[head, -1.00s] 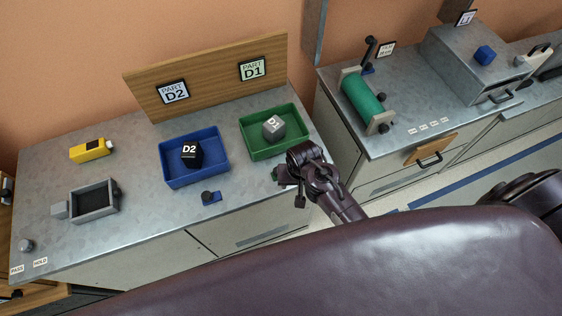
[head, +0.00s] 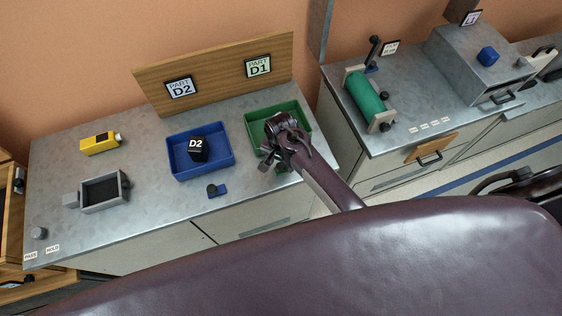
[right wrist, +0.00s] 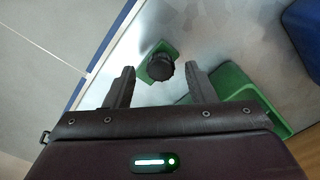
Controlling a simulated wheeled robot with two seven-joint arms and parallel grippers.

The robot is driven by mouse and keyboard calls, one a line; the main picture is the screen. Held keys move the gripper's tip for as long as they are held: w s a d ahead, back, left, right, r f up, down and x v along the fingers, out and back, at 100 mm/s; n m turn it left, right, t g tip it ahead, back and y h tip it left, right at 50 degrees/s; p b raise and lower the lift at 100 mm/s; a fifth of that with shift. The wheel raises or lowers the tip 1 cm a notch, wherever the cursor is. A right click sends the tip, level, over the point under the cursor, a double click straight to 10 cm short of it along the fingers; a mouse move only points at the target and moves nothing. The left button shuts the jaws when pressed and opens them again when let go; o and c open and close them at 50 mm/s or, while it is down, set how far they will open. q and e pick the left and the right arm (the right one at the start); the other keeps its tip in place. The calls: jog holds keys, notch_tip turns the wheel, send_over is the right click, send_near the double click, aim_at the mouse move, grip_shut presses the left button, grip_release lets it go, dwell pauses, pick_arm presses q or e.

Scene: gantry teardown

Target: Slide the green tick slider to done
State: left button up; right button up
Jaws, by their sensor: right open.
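The green tick slider (right wrist: 160,65) shows in the right wrist view as a small green base with a round black knob (right wrist: 160,67). My right gripper (right wrist: 160,86) is open, with one finger on each side of the knob's line; the knob is just beyond the fingertips. I cannot tell whether either finger touches it. In the head view my right gripper (head: 272,161) is at the front of the green tray (head: 305,118), and the slider is mostly hidden there. My left gripper is not in view.
A blue tray (head: 175,157) with a black D2 cube (head: 197,150) stands left of the green tray. A yellow device (head: 99,144) and a grey box (head: 104,190) are farther left.

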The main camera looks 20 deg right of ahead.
jog(key=shift+f, duration=0.65)
